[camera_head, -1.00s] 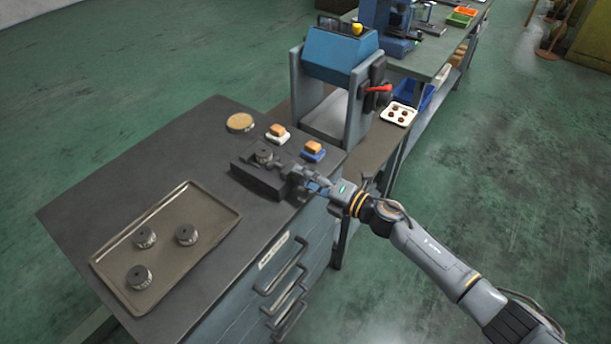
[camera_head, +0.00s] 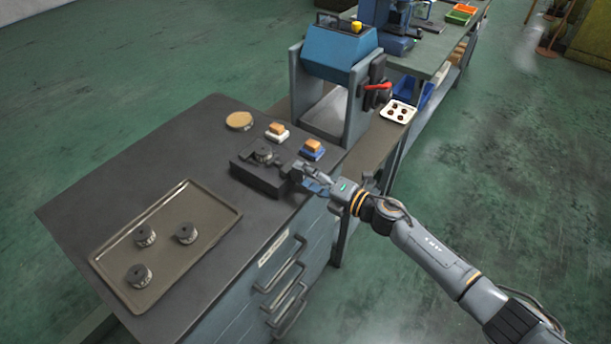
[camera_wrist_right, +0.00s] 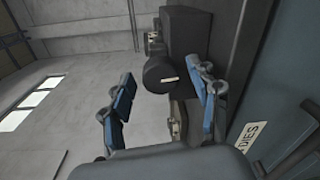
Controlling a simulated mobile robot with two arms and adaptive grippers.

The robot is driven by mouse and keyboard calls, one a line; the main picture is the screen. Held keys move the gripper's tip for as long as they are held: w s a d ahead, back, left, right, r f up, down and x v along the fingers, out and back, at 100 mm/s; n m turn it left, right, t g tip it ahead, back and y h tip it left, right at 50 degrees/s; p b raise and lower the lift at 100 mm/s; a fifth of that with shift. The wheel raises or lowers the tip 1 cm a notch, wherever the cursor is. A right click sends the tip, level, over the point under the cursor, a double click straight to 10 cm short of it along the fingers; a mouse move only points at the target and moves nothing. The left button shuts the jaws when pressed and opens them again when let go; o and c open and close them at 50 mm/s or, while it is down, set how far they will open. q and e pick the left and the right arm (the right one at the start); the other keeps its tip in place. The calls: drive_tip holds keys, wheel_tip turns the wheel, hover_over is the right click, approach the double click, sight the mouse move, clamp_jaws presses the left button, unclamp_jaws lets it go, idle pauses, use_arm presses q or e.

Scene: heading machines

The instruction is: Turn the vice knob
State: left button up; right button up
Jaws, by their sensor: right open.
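The vice (camera_head: 262,172) is a dark block on the bench top near its right edge, with a round dark part (camera_head: 263,154) in it. In the right wrist view the vice (camera_wrist_right: 190,38) shows with its dark round knob (camera_wrist_right: 160,73) facing me. My right gripper (camera_head: 304,178) is at the vice's knob end; the fingers hide the knob in the head view. In the right wrist view the right gripper (camera_wrist_right: 165,92) is open, its blue-padded fingers apart on either side of the knob. My left gripper is not in view.
A tray (camera_head: 205,187) with 3 dark round parts lies on the left of the bench top (camera_head: 150,155). Two brushes, one white-based (camera_head: 277,133) and one blue-based (camera_head: 312,149), and a tan disc (camera_head: 240,121) sit behind the vice. A blue machine (camera_head: 340,50) stands beyond.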

drive_tip(key=v, duration=1.2)
